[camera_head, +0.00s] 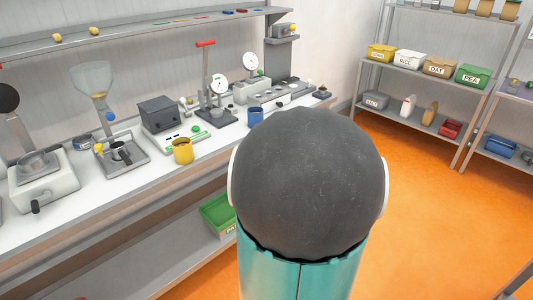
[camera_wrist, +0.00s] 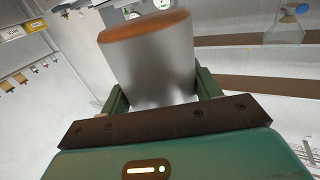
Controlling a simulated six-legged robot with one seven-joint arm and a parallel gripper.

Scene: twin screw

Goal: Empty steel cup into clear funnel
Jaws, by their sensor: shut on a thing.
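My gripper (camera_wrist: 162,90) is shut on a steel cup (camera_wrist: 150,62), with one green finger on either side of it in the wrist view. The end of the cup at the top of that picture is orange-tinted; its contents are not visible. The clear funnel (camera_head: 92,76) stands wide mouth up at the back left of the bench in the head view. It also appears upside down at the upper right of the wrist view (camera_wrist: 285,30), apart from the cup. In the head view my arm hides the gripper and held cup.
The bench (camera_head: 75,205) carries a yellow mug (camera_head: 183,151), a blue mug (camera_head: 255,116), a dark box (camera_head: 160,114) and a machine with a metal bowl (camera_head: 38,164). A wall shelf (camera_head: 130,27) runs above. Open orange floor (camera_head: 430,215) lies to the right.

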